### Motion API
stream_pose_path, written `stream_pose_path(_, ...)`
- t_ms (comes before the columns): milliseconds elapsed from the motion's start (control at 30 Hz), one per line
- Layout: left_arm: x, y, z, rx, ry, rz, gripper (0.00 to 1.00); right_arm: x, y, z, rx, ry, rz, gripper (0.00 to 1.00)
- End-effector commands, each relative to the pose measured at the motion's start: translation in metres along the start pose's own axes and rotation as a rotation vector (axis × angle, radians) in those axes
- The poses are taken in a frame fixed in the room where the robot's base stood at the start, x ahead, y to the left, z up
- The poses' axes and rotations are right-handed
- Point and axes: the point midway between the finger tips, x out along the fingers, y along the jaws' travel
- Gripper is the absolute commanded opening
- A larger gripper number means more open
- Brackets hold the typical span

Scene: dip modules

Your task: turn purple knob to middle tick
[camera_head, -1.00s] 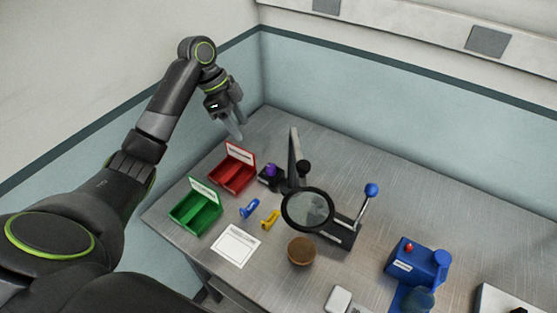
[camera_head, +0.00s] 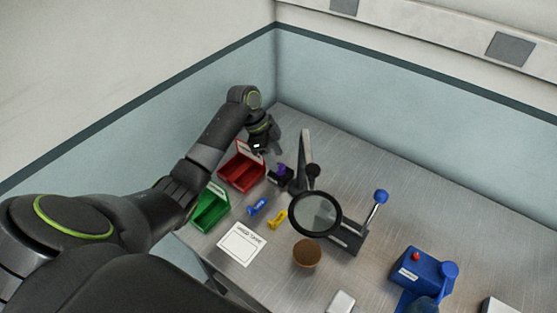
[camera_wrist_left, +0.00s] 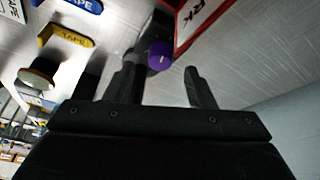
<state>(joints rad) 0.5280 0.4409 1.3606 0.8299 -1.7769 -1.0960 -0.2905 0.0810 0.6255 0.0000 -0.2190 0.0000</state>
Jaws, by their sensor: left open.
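The purple knob (camera_head: 282,169) sits on a small dark block (camera_head: 279,180) beside the red bin in the head view. In the left wrist view the purple knob (camera_wrist_left: 159,55) shows a pale mark on its face, just past the fingers and nearer the left one. My left gripper (camera_wrist_left: 165,85) is open and empty, with its fingers apart and not around the knob. In the head view the left gripper (camera_head: 268,150) is above the table behind the red bin, close to the knob. The ticks around the knob are not readable. My right gripper is not in view.
A red bin (camera_head: 238,181) and a green bin (camera_head: 212,213) stand left of the knob. A magnifier (camera_head: 315,214) on a stand is close on its right. Blue (camera_head: 258,206) and yellow (camera_head: 277,219) pieces lie in front. A blue device (camera_head: 418,272) stands at right.

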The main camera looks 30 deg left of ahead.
Motion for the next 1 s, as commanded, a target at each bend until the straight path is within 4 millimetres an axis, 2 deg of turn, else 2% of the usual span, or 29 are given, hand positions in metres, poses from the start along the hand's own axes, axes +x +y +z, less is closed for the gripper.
stream_pose_path(100,0.018,0.0,-0.001,-0.002,0.001,0.002,0.5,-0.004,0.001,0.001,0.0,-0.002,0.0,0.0)
stream_pose_path(233,0.029,0.0,-0.001,0.0,0.001,0.001,0.5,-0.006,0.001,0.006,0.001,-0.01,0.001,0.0)
stream_pose_path(600,0.034,0.0,0.0,0.001,-0.001,-0.001,0.48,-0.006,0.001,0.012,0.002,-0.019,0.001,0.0)
stream_pose_path(933,0.034,0.0,0.0,0.0,-0.001,0.0,0.05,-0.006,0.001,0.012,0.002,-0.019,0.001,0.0)
stream_pose_path(1000,0.034,0.0,0.0,0.001,-0.001,0.0,0.05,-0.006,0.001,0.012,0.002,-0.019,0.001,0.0)
